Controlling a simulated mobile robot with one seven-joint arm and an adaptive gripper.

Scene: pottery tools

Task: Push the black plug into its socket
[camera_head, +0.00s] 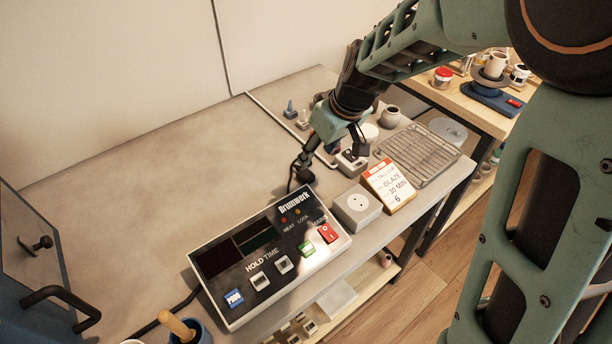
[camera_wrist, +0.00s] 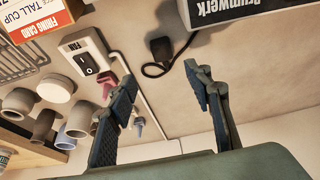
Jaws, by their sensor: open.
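The black plug (camera_head: 304,174) lies on the grey worktop by the far end of the control box, its cable looping beside it. In the wrist view the plug (camera_wrist: 160,48) shows just beyond the gap between my fingertips, not between the pads. My gripper (camera_head: 312,156) is open and empty, pointing down close to the plug; the wrist view shows both its fingers apart (camera_wrist: 158,78). The socket (camera_head: 357,205) is a pale square block with a round recessed face, right of the plug near the table's front edge. I do not see the socket in the wrist view.
A fan switch (camera_wrist: 90,62) and several pots are near my gripper. The worktop's back left is clear.

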